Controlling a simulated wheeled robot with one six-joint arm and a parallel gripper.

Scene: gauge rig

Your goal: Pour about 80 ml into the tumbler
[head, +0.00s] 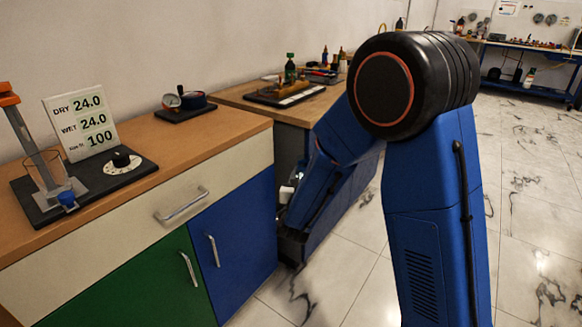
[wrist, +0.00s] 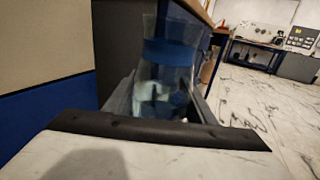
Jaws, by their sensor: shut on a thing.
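My gripper (wrist: 160,103) is shut on a clear vessel with a blue band (wrist: 170,52), seen in the wrist view between the two grey fingers. The vessel looks roughly upright; its liquid level is not clear. In the head view my forearm hangs low beside the counter's blue door and the gripper is mostly hidden. A clear glass cylinder (head: 46,170), perhaps the tumbler, stands on a dark base at the far left of the counter, beside an orange-topped post. I cannot tell for sure that it is the tumbler. My gripper is well to its right and lower.
A display card (head: 86,122) reads dry 24.0, wet 24.0, 100, behind a dial (head: 124,162). A small gauge device (head: 186,102) sits further back on the wooden counter (head: 170,145). A second bench (head: 230,95) holds bottles and tools. The marble floor at right is open.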

